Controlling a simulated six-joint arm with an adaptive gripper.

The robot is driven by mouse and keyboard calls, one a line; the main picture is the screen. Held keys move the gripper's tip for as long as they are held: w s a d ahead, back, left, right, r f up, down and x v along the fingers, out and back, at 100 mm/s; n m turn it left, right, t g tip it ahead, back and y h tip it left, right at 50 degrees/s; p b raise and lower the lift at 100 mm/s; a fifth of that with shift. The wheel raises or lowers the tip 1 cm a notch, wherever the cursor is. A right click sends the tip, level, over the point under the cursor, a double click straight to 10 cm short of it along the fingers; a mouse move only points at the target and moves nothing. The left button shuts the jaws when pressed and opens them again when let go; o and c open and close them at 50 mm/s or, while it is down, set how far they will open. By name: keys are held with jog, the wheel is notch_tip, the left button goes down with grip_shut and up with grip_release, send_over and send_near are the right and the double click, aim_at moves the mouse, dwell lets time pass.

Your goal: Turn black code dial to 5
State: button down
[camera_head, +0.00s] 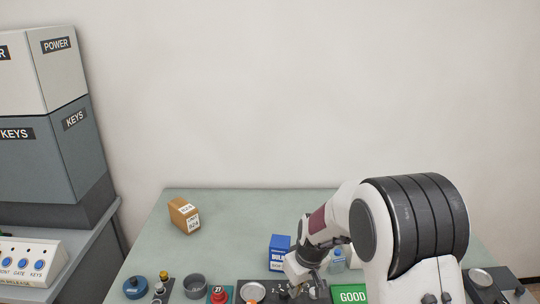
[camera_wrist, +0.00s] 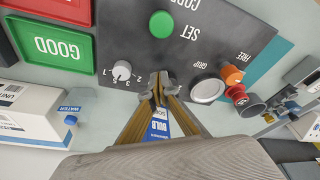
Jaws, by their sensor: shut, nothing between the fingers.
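A small round dial knob (camera_wrist: 122,70) sits on a dark panel (camera_wrist: 215,30) in the wrist view. It looks light grey rather than black, with white numbers around its edge. Its exact pointer direction is too small to read. My gripper (camera_wrist: 160,79) is shut and empty, its fingertips together just right of the knob, apart from it, near the panel's edge. In the head view my gripper (camera_head: 296,289) is low over the bench front, and my arm hides part of the panel there; I cannot make out the dial.
A green SET button (camera_wrist: 162,24), an orange knob (camera_wrist: 232,75) and a round metal disc (camera_wrist: 207,90) share the panel. A green GOOD tray (camera_wrist: 55,45) lies left. A blue BULB box (camera_head: 280,247) stands behind my gripper. A brown box (camera_head: 184,215) stands farther back; the rear bench is mostly clear.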

aim_at(288, 298)
jog(key=shift+x, duration=0.85)
jog(key=shift+s, duration=0.2)
jog(key=shift+w, duration=0.1)
jog(key=shift+s+a, duration=0.45)
jog(key=shift+a, duration=0.15)
dwell(0.6)
jog(key=shift+a, duration=0.45)
dwell(0.5)
jog(key=shift+s, duration=0.2)
jog(key=shift+s+d, duration=0.1)
jog(key=shift+s, duration=0.2)
dwell(0.4)
